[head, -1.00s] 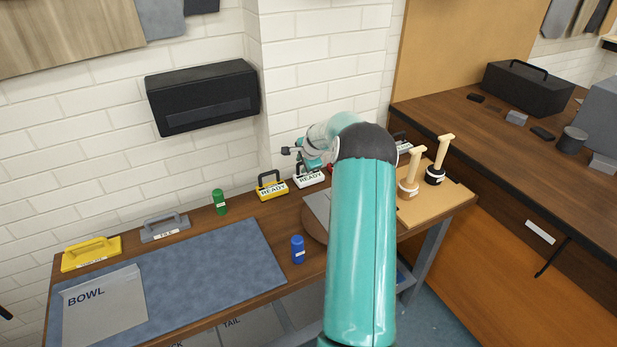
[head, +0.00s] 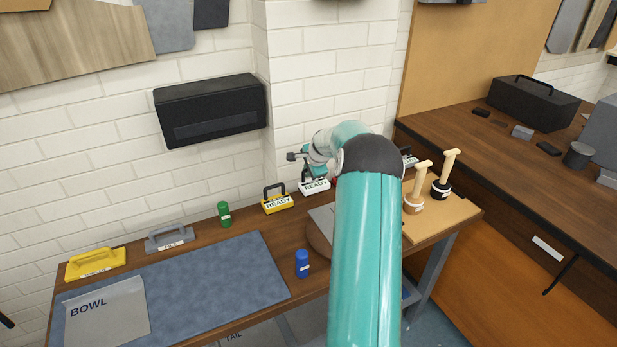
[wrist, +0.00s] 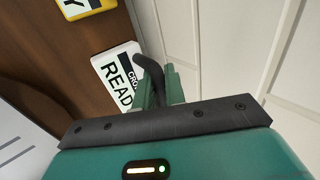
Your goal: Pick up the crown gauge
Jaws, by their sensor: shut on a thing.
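The crown gauge (wrist: 118,78) is a white block with a black handle; the wrist view shows part of its label, with "CRO" and "READ". In the head view the white block (head: 315,187) shows at the back of the bench, against the wall, right of the yellow gauge. My gripper (wrist: 160,90) is shut on the black handle, with one green finger on each side. In the head view my gripper (head: 314,173) is above the block and partly hides the handle. I cannot tell whether the block touches the bench.
A yellow gauge (head: 277,203) marked READY stands close on the left; it also shows in the wrist view (wrist: 88,6). A green bottle (head: 224,214) and a blue bottle (head: 302,264) stand on the bench. The brick wall (head: 330,88) is close behind. Wooden-handled tools (head: 414,200) stand on the right.

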